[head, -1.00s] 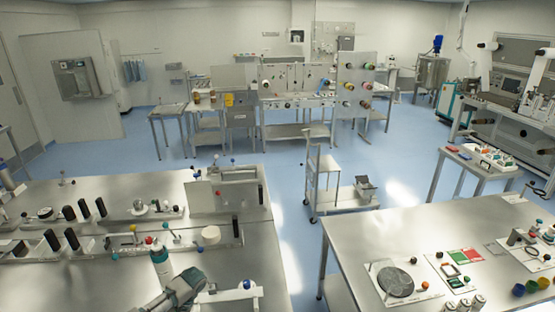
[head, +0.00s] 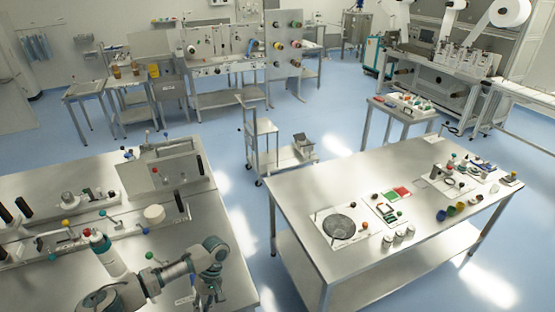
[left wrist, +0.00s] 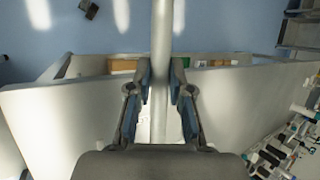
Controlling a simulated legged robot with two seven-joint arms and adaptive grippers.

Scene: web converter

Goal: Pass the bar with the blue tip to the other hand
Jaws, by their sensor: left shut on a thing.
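In the left wrist view, my left gripper (left wrist: 160,80) has its two dark fingers closed on both sides of a pale, smooth bar (left wrist: 162,32). The bar runs up out of the top of that view, and no blue tip shows on it. My right gripper is in neither view.
The steel left bench (head: 218,280) carries fixtures, knobs and a white bottle-like part (head: 103,250). The right bench (head: 290,200) holds a round grey disc (head: 338,227), coloured parts and small cylinders. A trolley (head: 262,150) stands behind the gap between them.

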